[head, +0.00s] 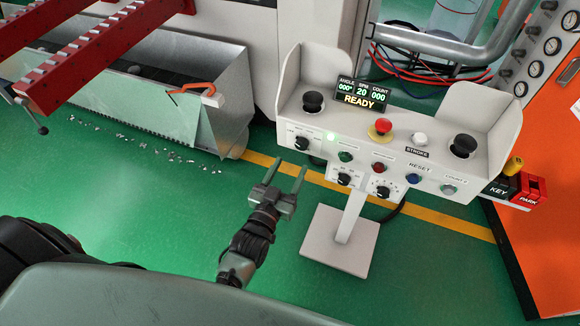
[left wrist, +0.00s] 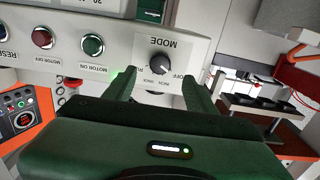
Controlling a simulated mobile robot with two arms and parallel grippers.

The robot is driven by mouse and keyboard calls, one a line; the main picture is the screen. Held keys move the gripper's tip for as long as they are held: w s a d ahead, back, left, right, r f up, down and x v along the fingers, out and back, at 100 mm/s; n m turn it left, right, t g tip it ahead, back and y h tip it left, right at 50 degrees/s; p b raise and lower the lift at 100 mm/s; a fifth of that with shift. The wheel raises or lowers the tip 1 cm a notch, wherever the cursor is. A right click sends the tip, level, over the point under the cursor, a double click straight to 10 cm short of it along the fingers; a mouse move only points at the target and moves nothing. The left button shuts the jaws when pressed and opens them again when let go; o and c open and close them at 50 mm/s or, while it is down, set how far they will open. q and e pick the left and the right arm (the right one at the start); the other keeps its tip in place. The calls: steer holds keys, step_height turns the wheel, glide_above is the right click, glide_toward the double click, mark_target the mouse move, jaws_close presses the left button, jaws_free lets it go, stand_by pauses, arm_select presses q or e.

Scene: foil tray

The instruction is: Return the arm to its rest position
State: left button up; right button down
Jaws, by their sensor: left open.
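My left gripper (head: 290,170) is in the lower middle of the head view, with its two fingers apart and nothing between them. It points up toward the left end of the white control console (head: 340,215). In the left wrist view the open fingers (left wrist: 157,88) frame the MODE knob (left wrist: 160,64) on the console's front face. The knob also shows in the head view (head: 301,143), beyond the fingertips. Whether the fingers touch the console cannot be told. My right gripper is not in view.
The console's display (head: 360,93) reads READY, and a red mushroom button (head: 380,128) sits on top. A metal bin (head: 228,98) stands at the upper left, with shiny scraps (head: 150,148) on the green floor. An orange cabinet (head: 550,240) stands at the right.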

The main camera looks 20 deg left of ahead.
arm_select(q)
steer(key=s+d+f+m+g, duration=0.1)
steer(key=s+f+g, duration=0.45)
steer(key=f, duration=0.85)
steer(key=s+f+g, duration=0.3)
steer(key=s+f, duration=0.5)
steer(key=f, duration=0.5)
steer(key=s+a+f+g, duration=0.2)
steer(key=s+f, duration=0.3)
steer(key=s, duration=0.5)
steer(key=s+a+f+g, duration=0.2)
steer(key=s+f, duration=0.4)
steer(key=s, duration=0.3)
steer(key=s+a+f+m+g, duration=0.1)
steer(key=s+a+f+g, duration=0.2)
steer(key=s, duration=0.7)
step_height(320, 180, down, 2)
steer(key=shift+s+f+g+y, duration=0.2)
steer(key=shift+s+g+y, duration=0.15)
steer(key=shift+g, duration=0.4)
